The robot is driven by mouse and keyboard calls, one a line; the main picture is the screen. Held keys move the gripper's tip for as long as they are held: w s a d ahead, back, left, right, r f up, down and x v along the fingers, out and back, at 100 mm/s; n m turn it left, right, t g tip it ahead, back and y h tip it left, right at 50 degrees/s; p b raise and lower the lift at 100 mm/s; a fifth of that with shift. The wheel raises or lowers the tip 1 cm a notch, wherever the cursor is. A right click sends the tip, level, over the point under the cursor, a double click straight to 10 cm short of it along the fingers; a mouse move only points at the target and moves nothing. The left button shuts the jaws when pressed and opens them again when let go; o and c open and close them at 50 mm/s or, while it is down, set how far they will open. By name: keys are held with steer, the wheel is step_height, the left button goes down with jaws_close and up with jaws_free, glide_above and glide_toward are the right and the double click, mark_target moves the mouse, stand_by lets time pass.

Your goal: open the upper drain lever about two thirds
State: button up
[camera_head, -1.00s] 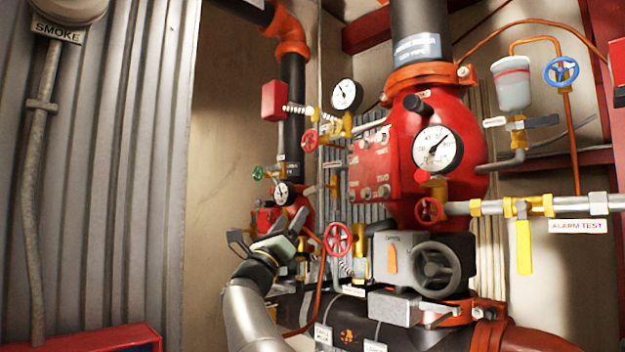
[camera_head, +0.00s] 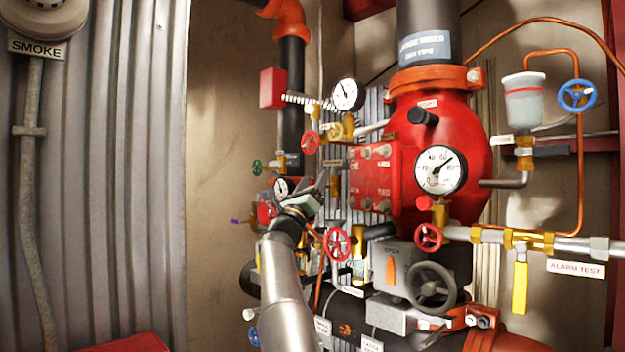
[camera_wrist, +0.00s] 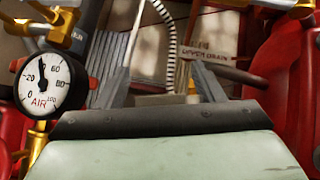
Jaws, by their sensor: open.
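The white "UPPER DRAIN" label (camera_wrist: 205,56) shows in the wrist view, just past the right finger. A dark brownish bar (camera_wrist: 242,74) runs below and right of it; I cannot tell if it is the drain lever. In the head view, a small brass fitting (camera_head: 334,186) sits under a pale label, just right of my gripper, its lever not clearly seen. My gripper (camera_head: 322,182) is open, fingers pointing up and away. In the wrist view my gripper (camera_wrist: 162,85) shows both fingers apart, with nothing clearly between them.
The air gauge (camera_wrist: 42,83) is close on the left in the wrist view. A red handwheel (camera_head: 337,243) is just below right of my wrist. The red valve body (camera_head: 465,130) stands to the right. Open space lies left, before the corrugated wall (camera_head: 110,150).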

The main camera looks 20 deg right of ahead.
steer(key=c, duration=1)
steer(key=shift+f+n, duration=0.15)
steer(key=shift+n, duration=0.15)
steer(key=shift+s+d+f+n+t+y+b, duration=0.1)
steer(key=shift+f+n+t+y+b, duration=0.55)
steer(key=shift+n+y, duration=1.4)
steer(key=shift+s+a+f+n+t+y+b, duration=0.1)
steer(key=shift+f+n+t+y, duration=0.2)
steer(key=shift+n+t+y, duration=1.2)
steer(key=shift+d+f+n+t+y+b, duration=0.1)
steer(key=shift+f+n+t+y+b, duration=0.3)
steer(key=shift+n+y, duration=2.1)
steer(key=shift+f+n+h, duration=0.15)
steer(key=shift+n+h, duration=0.5)
steer(key=shift+n, duration=0.2)
